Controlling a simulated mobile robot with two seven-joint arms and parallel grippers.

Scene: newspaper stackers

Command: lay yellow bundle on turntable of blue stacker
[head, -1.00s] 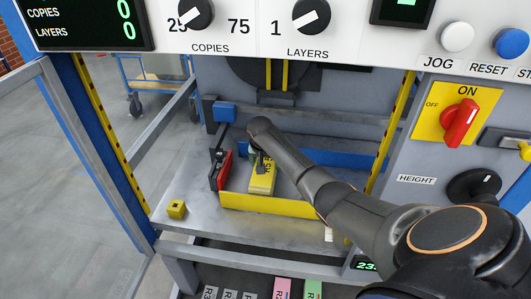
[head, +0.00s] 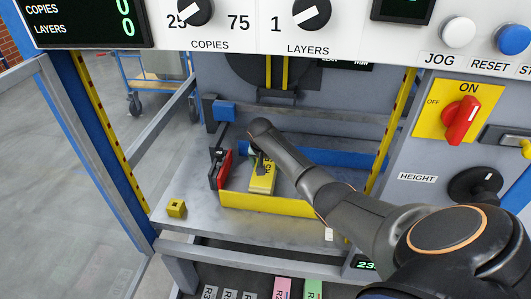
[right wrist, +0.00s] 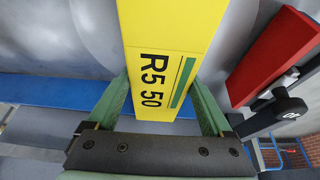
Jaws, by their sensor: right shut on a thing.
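The yellow bundle (head: 262,183) is a narrow block with dark lettering, over the grey metal turntable deck (head: 190,190) of the blue-framed stacker. My right gripper (head: 259,160) comes in from the right and is at the bundle's far end. In the right wrist view the yellow bundle (right wrist: 168,45) is marked "R5 50" with a green stripe, and the green fingers of my right gripper (right wrist: 163,105) are shut on its two sides. I cannot tell whether its underside touches the deck. My left gripper is not in view.
A low yellow fence (head: 265,205) runs along the front, and a blue bar (head: 335,158) along the back. A red block (head: 225,168) stands close left of the bundle. A small yellow cube (head: 176,208) sits at the front left. The control panel overhangs above.

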